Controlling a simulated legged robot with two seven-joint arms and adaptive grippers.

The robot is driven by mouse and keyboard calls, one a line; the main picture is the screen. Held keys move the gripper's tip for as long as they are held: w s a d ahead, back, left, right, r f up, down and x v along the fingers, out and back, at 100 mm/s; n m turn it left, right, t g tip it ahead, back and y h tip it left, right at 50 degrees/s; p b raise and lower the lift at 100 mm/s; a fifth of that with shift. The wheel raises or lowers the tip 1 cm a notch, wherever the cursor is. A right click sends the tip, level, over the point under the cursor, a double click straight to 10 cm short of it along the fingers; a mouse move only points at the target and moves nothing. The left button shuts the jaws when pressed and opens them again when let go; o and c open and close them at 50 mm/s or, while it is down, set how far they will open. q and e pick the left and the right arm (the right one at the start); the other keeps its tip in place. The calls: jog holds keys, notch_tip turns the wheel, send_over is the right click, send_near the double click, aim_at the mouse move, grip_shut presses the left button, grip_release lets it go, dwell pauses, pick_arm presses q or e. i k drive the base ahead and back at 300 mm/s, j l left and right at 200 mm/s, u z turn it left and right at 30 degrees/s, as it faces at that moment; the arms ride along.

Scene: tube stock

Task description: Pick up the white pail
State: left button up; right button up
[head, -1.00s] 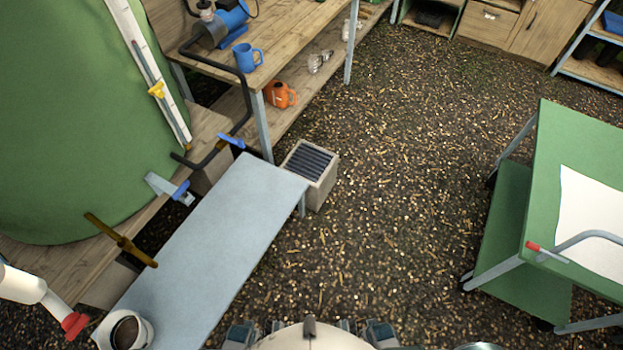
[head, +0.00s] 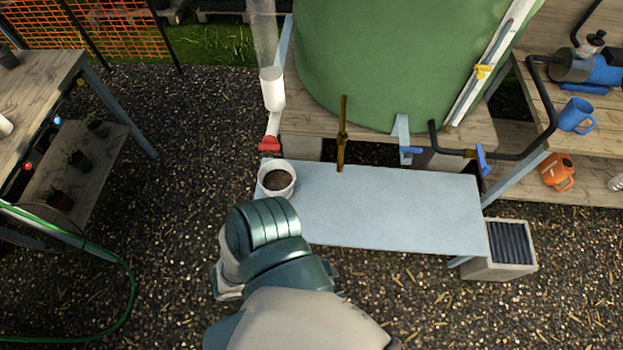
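The white pail (head: 265,187) stands upright on the left end of the pale blue bench (head: 390,208), with dark brown contents or a dark inside showing within its rim. A white pipe with a red-ended fitting (head: 269,143) hangs just above and behind it. A grey and teal part of my own arm rises from the bottom of the picture and ends in front of the pail, apart from it as far as I can tell. Neither gripper's fingers show.
The big green tank (head: 390,60) stands behind the bench, with a brown lever (head: 342,135) and blue-handled taps. A grey block with a dark grille (head: 512,248) is at the bench's right end. A wooden table (head: 35,90) and green hose (head: 125,300) are left; gravel between is clear.

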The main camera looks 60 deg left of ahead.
aim_at(276, 177)
jog(key=u, duration=2.55)
